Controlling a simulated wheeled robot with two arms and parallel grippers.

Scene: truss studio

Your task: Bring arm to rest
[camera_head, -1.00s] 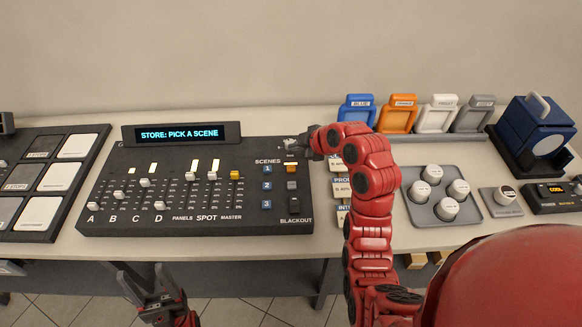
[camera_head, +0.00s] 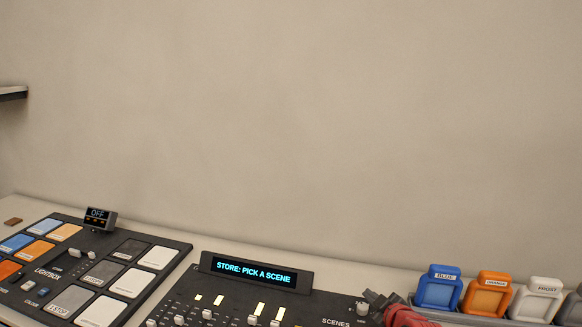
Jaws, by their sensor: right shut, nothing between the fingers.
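My right gripper (camera_head: 374,302) shows at the bottom edge, right of centre, with a bit of my red arm behind it. Its dark fingers look shut and empty, close to a small grey knob at the top right of the dark lighting console (camera_head: 190,293). I cannot tell whether they touch the knob. The console's display (camera_head: 253,272) reads "STORE: PICK A SCENE". The lower part of the console and most of my right arm are cut off by the frame. My left gripper is out of view.
A lightbox panel (camera_head: 176,249) with coloured and grey tiles lies at the left, beside a small display (camera_head: 100,217) reading "OFF". Blue (camera_head: 439,288), orange (camera_head: 488,293) and white (camera_head: 538,299) framed filters stand at the right. Bare wall fills the upper view.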

